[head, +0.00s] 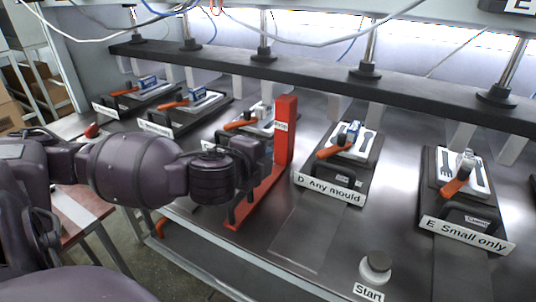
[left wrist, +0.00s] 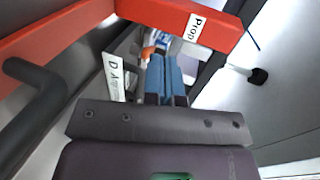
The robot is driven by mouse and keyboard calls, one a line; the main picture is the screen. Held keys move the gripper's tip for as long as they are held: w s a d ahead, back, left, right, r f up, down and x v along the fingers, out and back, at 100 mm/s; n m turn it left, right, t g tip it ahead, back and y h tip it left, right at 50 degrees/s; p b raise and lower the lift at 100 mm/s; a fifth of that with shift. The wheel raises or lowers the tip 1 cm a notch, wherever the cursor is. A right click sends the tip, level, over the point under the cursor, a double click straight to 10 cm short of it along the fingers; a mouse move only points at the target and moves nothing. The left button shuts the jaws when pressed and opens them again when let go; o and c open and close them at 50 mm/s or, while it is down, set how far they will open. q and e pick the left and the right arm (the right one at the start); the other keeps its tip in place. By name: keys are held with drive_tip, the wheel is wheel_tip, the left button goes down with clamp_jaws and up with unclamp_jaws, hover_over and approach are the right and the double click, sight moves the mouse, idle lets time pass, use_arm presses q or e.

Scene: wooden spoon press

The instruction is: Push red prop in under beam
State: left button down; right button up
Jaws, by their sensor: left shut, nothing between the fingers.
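The red prop is L-shaped, with an upright post (head: 286,125) labelled "Prop" and a low red rail running toward the front edge; a black handle sits on the rail. In the left wrist view the labelled post (left wrist: 170,14) crosses the top and the handle (left wrist: 35,85) is at the left. The dark beam (head: 320,82) spans the bench behind the post; I cannot tell whether any of the post is under it. My left gripper (head: 266,152) is beside the post, its blue fingers (left wrist: 164,75) shut and empty. Contact with the prop is unclear. My right gripper is out of view.
Mould stations marked "D Any mould" (head: 330,190) and "E Small only" (head: 466,235) stand to the right of the prop, with more stations to the left. A start button (head: 376,266) is at the front. Vertical rods (head: 368,45) rise from the beam.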

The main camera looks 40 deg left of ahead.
sight(284, 143)
use_arm(q)
drive_tip(key=x, duration=0.2)
drive_tip(key=b+x, duration=0.1)
drive_tip(key=x, duration=0.2)
drive_tip(key=b+x, duration=0.1)
drive_tip(key=x, duration=0.1)
drive_tip(key=shift+w+f, duration=0.2)
drive_tip(key=shift+f, duration=0.15)
drive_tip(key=shift+w, duration=0.2)
drive_tip(key=shift+r, duration=0.1)
